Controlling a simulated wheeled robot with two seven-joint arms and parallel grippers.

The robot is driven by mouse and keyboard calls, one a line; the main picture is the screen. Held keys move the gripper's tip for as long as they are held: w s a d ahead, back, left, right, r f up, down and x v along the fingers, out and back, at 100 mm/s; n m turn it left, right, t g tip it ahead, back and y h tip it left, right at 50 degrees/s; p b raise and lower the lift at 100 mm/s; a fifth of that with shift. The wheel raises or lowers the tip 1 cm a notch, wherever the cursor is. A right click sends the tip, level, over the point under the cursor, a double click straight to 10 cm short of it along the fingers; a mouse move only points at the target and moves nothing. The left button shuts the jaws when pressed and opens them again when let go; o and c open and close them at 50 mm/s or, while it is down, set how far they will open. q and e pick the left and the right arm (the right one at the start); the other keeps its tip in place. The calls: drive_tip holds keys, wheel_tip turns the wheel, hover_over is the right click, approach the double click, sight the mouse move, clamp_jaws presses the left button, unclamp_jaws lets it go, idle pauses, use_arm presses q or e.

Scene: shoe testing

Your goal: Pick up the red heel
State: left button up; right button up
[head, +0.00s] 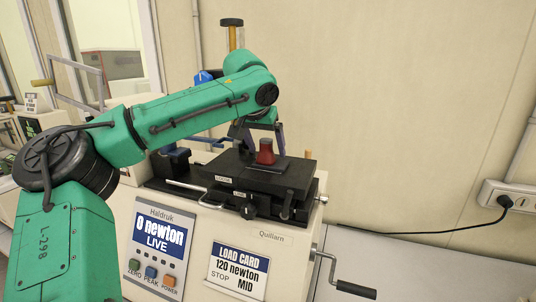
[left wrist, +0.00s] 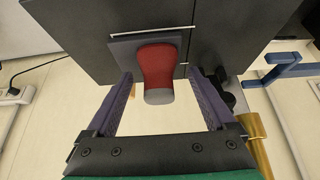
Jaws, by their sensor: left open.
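The red heel (head: 266,152) stands on a dark plate on top of the black bed of the testing machine (head: 265,238). It also shows in the left wrist view (left wrist: 157,66), with its grey end towards the gripper. My left gripper (head: 262,132) is open at the heel, with one finger on each side. In the left wrist view, the fingers of the left gripper (left wrist: 157,82) stand apart, and gaps show between them and the heel. My right gripper is not in view.
The machine has a crank handle (head: 355,289) at its right and a display reading 0 newton (head: 158,243) on its front. A brass post (head: 232,38) rises behind my arm. A wall socket with a black cable (head: 506,201) is at the right.

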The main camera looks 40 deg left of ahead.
use_arm(q)
drive_tip(key=shift+s+a, duration=0.1)
drive_tip(key=c, duration=0.5)
drive_tip(key=shift+d, duration=0.2)
clamp_jaws()
drive_tip(key=shift+r, duration=0.1)
